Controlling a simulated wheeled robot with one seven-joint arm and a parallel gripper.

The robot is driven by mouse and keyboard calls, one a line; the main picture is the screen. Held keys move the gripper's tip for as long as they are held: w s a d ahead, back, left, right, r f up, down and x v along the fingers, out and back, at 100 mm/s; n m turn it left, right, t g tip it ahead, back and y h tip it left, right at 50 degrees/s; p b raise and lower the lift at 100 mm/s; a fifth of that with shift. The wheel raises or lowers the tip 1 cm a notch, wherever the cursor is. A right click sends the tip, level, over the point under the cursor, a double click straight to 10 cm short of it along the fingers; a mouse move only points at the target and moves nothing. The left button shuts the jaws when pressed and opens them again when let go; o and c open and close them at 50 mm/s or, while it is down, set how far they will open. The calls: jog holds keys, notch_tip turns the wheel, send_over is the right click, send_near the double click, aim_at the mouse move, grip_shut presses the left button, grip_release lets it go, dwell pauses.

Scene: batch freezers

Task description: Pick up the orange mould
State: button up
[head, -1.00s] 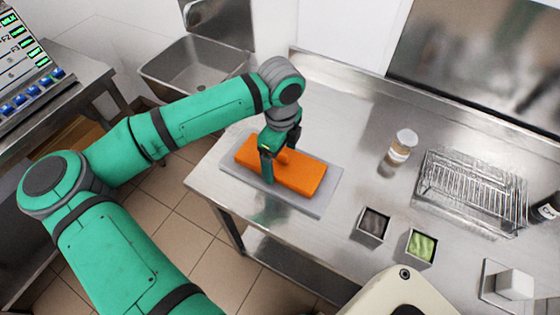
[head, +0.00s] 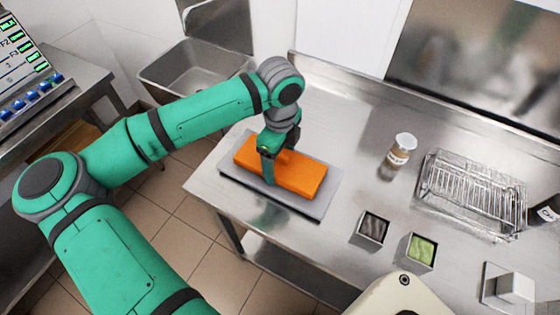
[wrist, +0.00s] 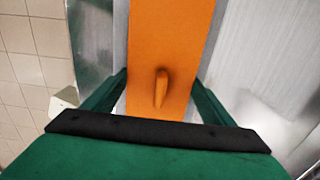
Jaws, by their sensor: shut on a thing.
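The orange mould (head: 302,176) is a long flat block on a grey tray (head: 318,207) at the left end of the steel table. In the wrist view the mould (wrist: 170,35) runs away from me, with a small raised orange knob (wrist: 161,88) on top. My gripper (head: 275,165) is at the mould, with its fingers down along the two long sides. In the wrist view my gripper (wrist: 160,98) is shut on the mould, one green finger at each side. The fingertips' lower ends are hidden. The mould appears to rest on the tray; I cannot tell any gap.
A lidded jar (head: 400,150), a wire rack (head: 470,190), a dark-filled cup (head: 371,230) and a green-filled cup (head: 420,250) stand to the right on the table. A white block (head: 515,287) is at lower right. A sink (head: 190,72) lies behind left. The table between tray and jar is clear.

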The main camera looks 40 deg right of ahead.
jog(key=s+a+r, duration=0.1)
jog(key=r, duration=0.1)
jog(key=s+r, duration=0.2)
jog(key=r, duration=0.1)
jog(key=s+a+r, duration=0.1)
jog(key=r, duration=0.2)
jog(key=shift+s+a, duration=0.3)
jog(key=shift+a, duration=0.05)
jog(key=s+a+r, duration=0.3)
jog(key=s+a, duration=0.1)
jog(key=s, duration=0.3)
jog(key=shift+s+r, duration=0.35)
jog(key=shift+r, duration=0.05)
jog(key=shift+a, duration=0.1)
jog(key=shift+s+r, duration=0.1)
jog(key=shift+r, duration=0.45)
jog(key=shift+w+r, duration=0.2)
jog(key=shift+r, duration=0.65)
jog(key=shift+r, duration=0.1)
